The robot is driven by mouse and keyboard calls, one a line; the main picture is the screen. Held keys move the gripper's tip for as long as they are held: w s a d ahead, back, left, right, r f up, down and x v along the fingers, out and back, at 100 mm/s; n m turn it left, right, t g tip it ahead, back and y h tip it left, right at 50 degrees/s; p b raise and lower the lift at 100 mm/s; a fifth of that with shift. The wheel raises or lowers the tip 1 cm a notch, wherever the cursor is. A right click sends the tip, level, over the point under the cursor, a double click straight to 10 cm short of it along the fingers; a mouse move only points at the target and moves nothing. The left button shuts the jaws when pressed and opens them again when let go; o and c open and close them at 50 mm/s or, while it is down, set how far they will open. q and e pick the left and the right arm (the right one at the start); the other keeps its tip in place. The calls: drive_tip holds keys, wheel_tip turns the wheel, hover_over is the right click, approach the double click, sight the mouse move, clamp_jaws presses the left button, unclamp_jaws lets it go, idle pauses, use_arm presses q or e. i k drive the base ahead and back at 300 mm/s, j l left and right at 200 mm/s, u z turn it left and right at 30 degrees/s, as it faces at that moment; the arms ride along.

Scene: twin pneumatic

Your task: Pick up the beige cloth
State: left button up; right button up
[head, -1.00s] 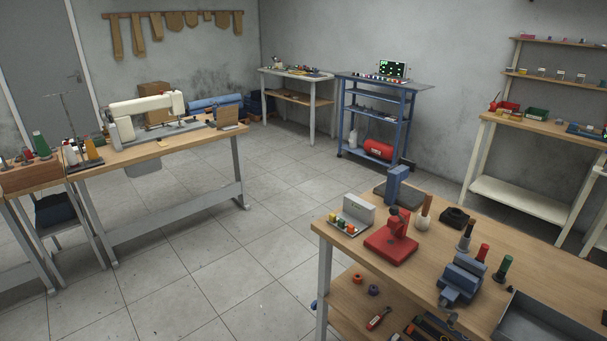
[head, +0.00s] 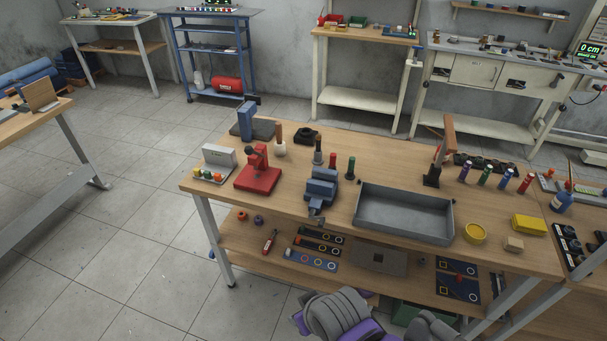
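A small beige block-like piece (head: 513,243) lies on the front right of the wooden workbench (head: 400,165), beside a yellow tin and a yellow box. It may be the folded beige cloth, but it is too small to be sure. Grey and purple links of my own arm show at the bottom edge, below the bench top. Neither gripper's fingers are in view.
A grey metal tray (head: 404,213) sits left of the yellow tin (head: 475,233). The yellow box (head: 529,225) is behind the beige piece. A blue vise (head: 321,186) and red press (head: 257,172) stand further left. The floor at left is clear.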

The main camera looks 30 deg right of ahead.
sight(511, 244)
drive_tip(key=z, duration=2.8)
